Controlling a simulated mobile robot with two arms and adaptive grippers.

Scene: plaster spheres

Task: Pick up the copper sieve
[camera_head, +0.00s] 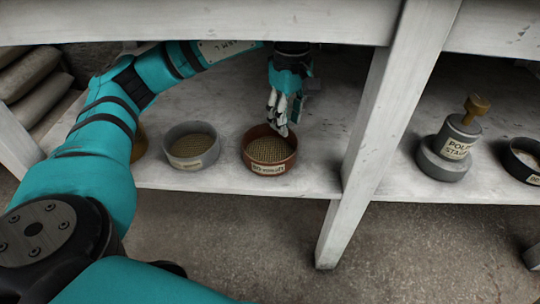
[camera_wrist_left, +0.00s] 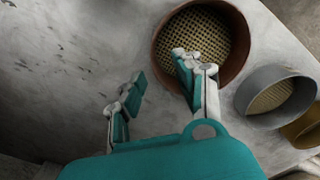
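The copper sieve (camera_head: 270,151) is a round reddish-brown ring with a tan mesh and a paper label on its front. It sits on the shelf near the front edge, left of the post. My left gripper (camera_head: 283,120) reaches down at the sieve's back rim. In the left wrist view the sieve (camera_wrist_left: 207,38) is at the top. There my left gripper (camera_wrist_left: 160,80) is open and empty, one finger overlapping the sieve's rim and opening, the other outside it. Contact with the rim cannot be told. My right gripper is not in view.
A grey sieve (camera_head: 192,148) stands just left, with a brownish object (camera_head: 138,143) partly behind my arm. The upper board (camera_head: 200,22) hangs above and the white post (camera_head: 385,115) stands right. Beyond it are a grey labelled stamp-like piece (camera_head: 455,140) and a dark sieve (camera_head: 524,160).

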